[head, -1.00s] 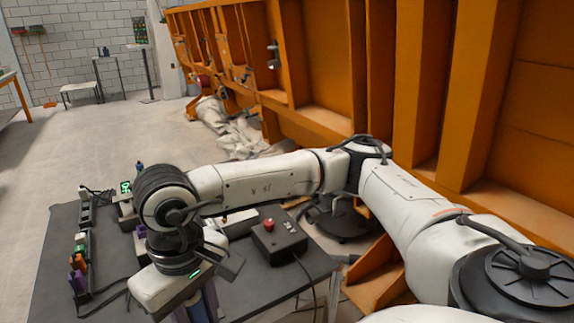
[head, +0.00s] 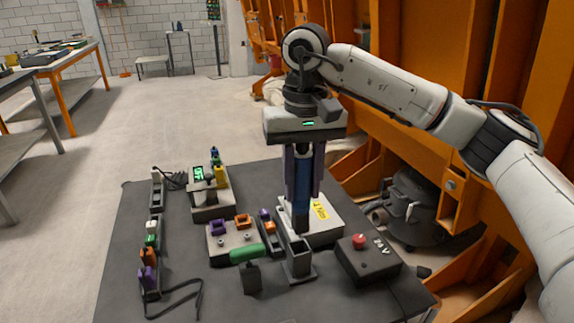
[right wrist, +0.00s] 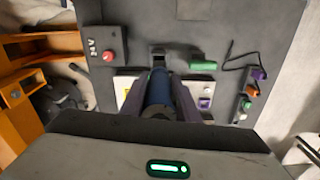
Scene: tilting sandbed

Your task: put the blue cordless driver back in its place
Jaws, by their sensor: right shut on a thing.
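The blue cordless driver (head: 302,190) is held upright by my right gripper (head: 304,178), whose purple-grey fingers are shut on it. It also shows between the fingers in the right wrist view (right wrist: 158,90). Its dark lower end is just above or at a grey open-topped holder (head: 299,262) on the dark table; I cannot tell whether it has entered. The holder also shows ahead of the driver in the right wrist view (right wrist: 158,58). My left gripper is not in view.
A box with a red button (head: 368,258) stands right of the holder, and a green-handled tool (head: 247,256) stands left. Behind are a white box with a yellow label (head: 322,222) and a block with purple and orange pieces (head: 232,243).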

